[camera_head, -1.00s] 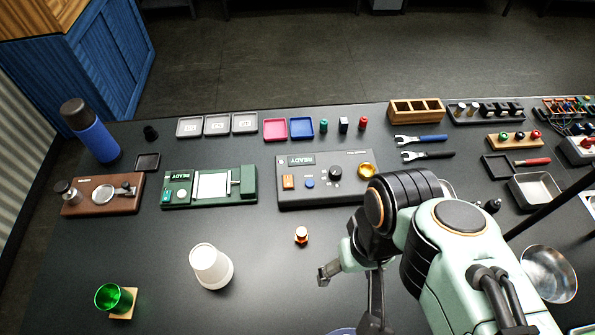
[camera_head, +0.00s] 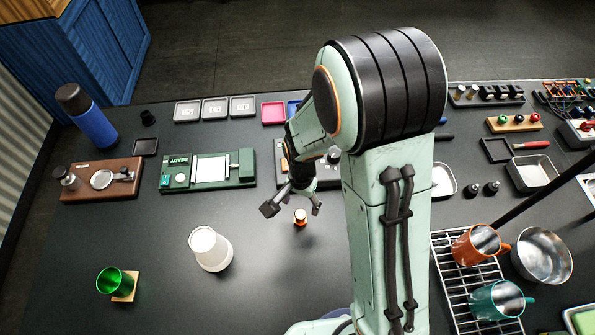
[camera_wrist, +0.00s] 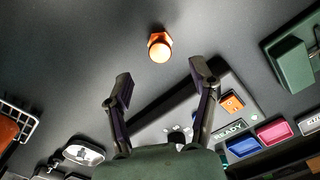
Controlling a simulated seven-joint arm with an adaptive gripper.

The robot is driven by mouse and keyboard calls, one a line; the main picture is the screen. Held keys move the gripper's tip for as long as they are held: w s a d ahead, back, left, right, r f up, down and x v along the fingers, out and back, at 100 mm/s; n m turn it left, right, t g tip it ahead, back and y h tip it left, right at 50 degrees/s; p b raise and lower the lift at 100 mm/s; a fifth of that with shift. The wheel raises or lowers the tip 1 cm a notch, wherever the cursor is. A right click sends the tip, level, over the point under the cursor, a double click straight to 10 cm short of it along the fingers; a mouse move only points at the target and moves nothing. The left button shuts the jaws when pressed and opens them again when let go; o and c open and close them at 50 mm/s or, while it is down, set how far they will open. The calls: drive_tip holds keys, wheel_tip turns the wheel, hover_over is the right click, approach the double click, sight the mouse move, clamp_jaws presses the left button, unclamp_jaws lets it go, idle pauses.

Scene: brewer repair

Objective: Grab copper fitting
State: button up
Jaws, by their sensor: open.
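The copper fitting (camera_head: 300,217) is a small orange-copper piece standing on the dark bench top in front of the grey control panel. In the wrist view the copper fitting (camera_wrist: 160,46) shows near the top centre, beyond my fingertips and roughly midway between them. My gripper (camera_head: 292,209) is open and empty, with its fingers spread at the fitting in the head view. The fitting is not between the fingers there. I cannot tell the exact height of my fingertips above the bench.
A white cup (camera_head: 209,249) stands left of the fitting, and a green cup (camera_head: 113,282) farther left. The grey panel (camera_head: 333,177) is behind, partly hidden by my arm. A wire rack (camera_head: 452,290) with two mugs stands at right. The bench around the fitting is clear.

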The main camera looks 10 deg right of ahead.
sight(300, 214)
wheel_tip(300, 214, down, 6)
clamp_jaws()
idle(0.4)
